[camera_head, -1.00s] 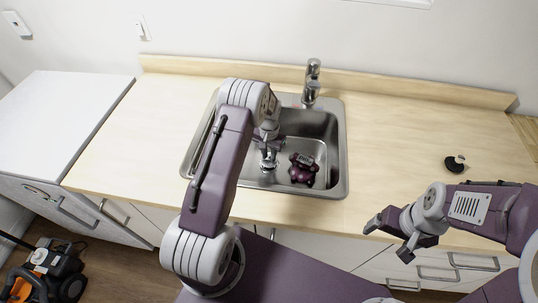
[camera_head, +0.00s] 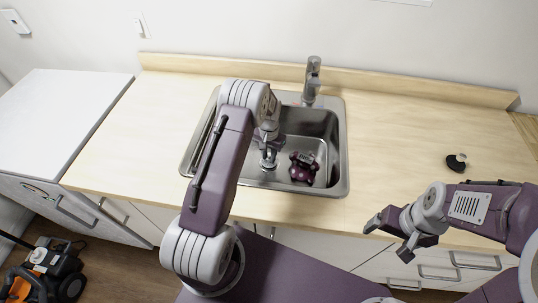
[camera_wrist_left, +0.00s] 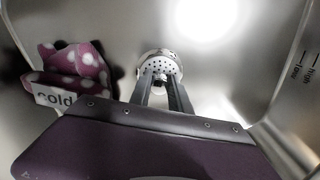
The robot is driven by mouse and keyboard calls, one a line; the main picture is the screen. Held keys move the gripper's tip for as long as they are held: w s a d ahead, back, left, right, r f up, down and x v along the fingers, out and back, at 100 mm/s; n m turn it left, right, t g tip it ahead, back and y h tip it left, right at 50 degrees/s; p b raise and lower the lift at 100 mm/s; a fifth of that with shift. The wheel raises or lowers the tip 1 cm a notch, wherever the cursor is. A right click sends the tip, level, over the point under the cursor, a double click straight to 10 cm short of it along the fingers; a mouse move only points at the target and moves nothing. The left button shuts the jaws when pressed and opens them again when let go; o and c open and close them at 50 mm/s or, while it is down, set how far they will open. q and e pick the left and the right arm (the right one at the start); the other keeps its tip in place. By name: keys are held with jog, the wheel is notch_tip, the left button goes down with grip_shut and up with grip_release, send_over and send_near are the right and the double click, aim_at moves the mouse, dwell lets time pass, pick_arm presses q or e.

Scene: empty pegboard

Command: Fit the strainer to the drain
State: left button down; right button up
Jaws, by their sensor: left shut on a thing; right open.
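The strainer (camera_wrist_left: 160,62) is a round, metallic, perforated piece with a small knob, in the middle of the left wrist view. My left gripper (camera_wrist_left: 161,84) is shut on its knob. In the head view my left gripper (camera_head: 268,163) reaches down into the left part of the sink (camera_head: 341,150). The drain is not clearly visible. I cannot tell whether the strainer is seated in it or just above it. My right gripper (camera_head: 388,238) is open and empty, in front of the counter's front edge.
A purple, white-spotted object (camera_head: 303,170) sits in the sink right of my left gripper. The faucet (camera_head: 312,82) stands behind. A small black round item (camera_head: 456,163) lies on the right counter (camera_head: 410,140), otherwise clear.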

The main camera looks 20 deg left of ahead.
aim_at(269, 155)
pick_arm(q)
jog(key=shift+f+b, duration=0.45)
jog(key=shift+f, duration=0.25)
jog(key=c, duration=1.1)
grip_release()
jog(key=shift+r, duration=0.1)
notch_tip(269, 155, up, 9)
